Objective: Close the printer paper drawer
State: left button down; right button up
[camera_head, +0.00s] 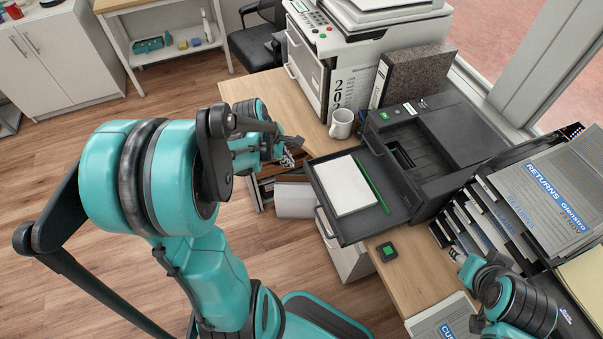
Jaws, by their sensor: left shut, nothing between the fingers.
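The black printer (465,128) stands on the wooden counter. Its paper drawer (349,234) is pulled out toward the lower left and holds a stack of white paper (346,186). A thin green strip (372,186) lies along the right side of the paper. My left gripper (291,152) is shut and empty, just left of the drawer's far left corner; I cannot tell whether it touches it. My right gripper (457,256) is at the lower right, near the document sorter; its fingers are too small and partly hidden to judge.
A white mug (342,123) stands close behind the drawer. A speckled binder (412,75) and a large white machine (345,62) stand farther back. A small green-topped block (387,252) lies in front of the printer. The sorter (490,215) with folders crowds the right side.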

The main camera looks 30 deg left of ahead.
aim_at(308, 175)
pick_arm(q)
jog(key=a+f+n+h, duration=0.1)
jog(key=a+f+n, duration=0.3)
jog(key=n, duration=0.1)
jog(key=w+d+f+b, duration=0.4)
jog(key=w+f+b, duration=0.1)
jog(key=f, duration=0.4)
jog(key=shift+w+d+f, duration=0.25)
jog(key=shift+w+d, duration=0.15)
jog(key=shift+w, duration=0.15)
jog(key=shift+w+d, duration=0.45)
jog(key=shift+w, duration=0.05)
jog(key=w+d, duration=0.3)
jog(key=w, duration=0.2)
jog(key=w+d, duration=0.8)
jog(key=w, duration=0.1)
jog(key=shift+w+d+b, duration=0.15)
jog(key=shift+w+b, duration=0.15)
